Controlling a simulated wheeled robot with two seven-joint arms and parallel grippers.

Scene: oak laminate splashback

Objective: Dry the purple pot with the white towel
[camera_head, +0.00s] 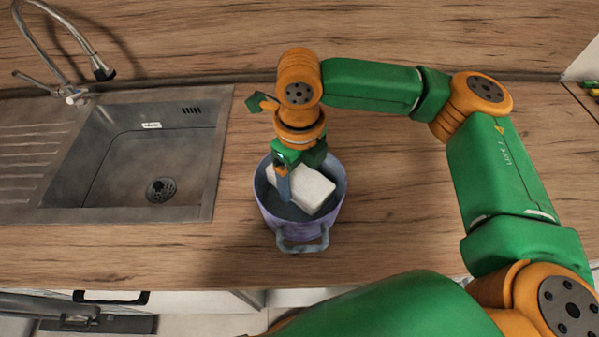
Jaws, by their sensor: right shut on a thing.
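The purple pot (269,215) stands upright on the wooden counter, right of the sink, with a grey handle facing the front edge. The white towel (309,189) is a folded, block-like bundle inside the pot's opening. My right gripper (285,188) reaches down from above into the pot and is shut on the towel. The fingers hide part of the towel and the pot's far rim is partly covered by my wrist. I cannot tell whether the towel touches the pot's inner wall. My left gripper is not in view.
A metal sink (125,165) with a drain lies to the left, with a tall faucet (75,92) behind it. The wooden counter (395,220) right of the pot is clear. A splashback closes the rear. An open dishwasher or drawer shows below at the lower left.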

